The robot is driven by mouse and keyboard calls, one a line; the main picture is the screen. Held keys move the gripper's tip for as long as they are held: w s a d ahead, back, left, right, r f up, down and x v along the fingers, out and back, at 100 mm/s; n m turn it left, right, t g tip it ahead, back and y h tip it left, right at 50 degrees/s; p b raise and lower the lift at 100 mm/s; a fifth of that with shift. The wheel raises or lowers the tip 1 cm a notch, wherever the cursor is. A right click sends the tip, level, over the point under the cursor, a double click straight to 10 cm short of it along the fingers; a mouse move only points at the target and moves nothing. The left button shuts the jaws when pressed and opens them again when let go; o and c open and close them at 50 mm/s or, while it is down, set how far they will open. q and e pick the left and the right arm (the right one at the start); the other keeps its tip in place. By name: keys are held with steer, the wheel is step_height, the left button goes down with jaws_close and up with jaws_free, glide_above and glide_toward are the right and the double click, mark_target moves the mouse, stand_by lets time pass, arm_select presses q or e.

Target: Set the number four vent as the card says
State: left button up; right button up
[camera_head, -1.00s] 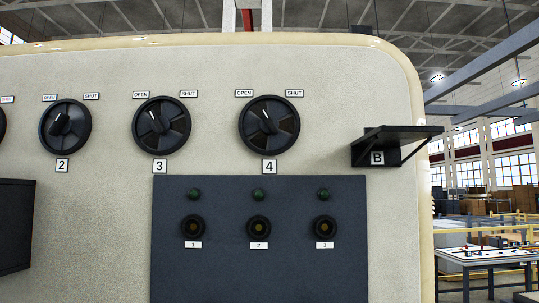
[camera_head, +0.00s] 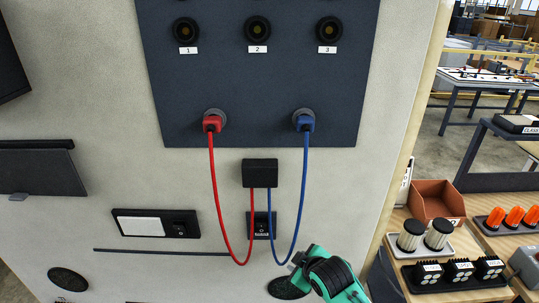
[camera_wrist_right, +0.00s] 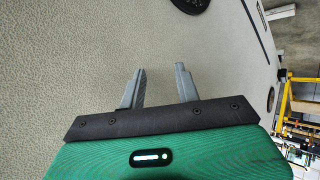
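The number four vent knob is out of the head view now, and no card can be read. My right arm's green and black part shows at the bottom of the head view, in front of the cream panel (camera_head: 110,115). My right gripper (camera_wrist_right: 160,69) shows in the right wrist view with its two grey fingers apart and nothing between them. It points along the cream surface. A dark round part (camera_wrist_right: 190,3) is cut off at the top of that view; I cannot tell what it is. My left gripper is not in view.
A dark board (camera_head: 255,95) carries a red plug (camera_head: 211,124) and a blue plug (camera_head: 304,123), whose cables hang in loops near my right arm.

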steer(key=s+a+r+n+t+y+p, duration=0.15)
steer(key=a+r+n, duration=0.4)
steer(key=r, duration=0.95)
steer(key=s+a+r+n+t+y, duration=0.25)
steer(key=r+n, duration=0.55)
steer(key=r, duration=0.8)
steer(key=s+a+r+n+t+y, duration=0.1)
steer(key=s+a+r+n, duration=0.35)
steer(key=r, duration=1.05)
steer(key=s+d+r+n+t+h, duration=0.1)
steer(key=d+r+n+t, duration=0.15)
steer(key=r+n, duration=0.45)
steer(key=s+d+r+n+t+h, duration=0.1)
steer(key=d+r+n+t+h, duration=0.15)
steer(key=r, duration=0.85)
steer(key=s+d+r+n+t, duration=0.1)
steer(key=d+r+n+t, duration=0.15)
steer(key=r+n, duration=0.55)
steer(key=w+a+r+m+p, duration=0.1)
steer(key=w+r+p, duration=0.2)
steer(key=w, duration=0.3)
steer(key=w+a+r+m+p, duration=0.1)
steer(key=w+a+r+p, duration=0.1)
steer(key=w+p, duration=0.3)
steer(key=shift+w+r, duration=0.6)
steer(key=shift+w, duration=0.2)
steer(key=shift+m, duration=0.25)
jaws_close()
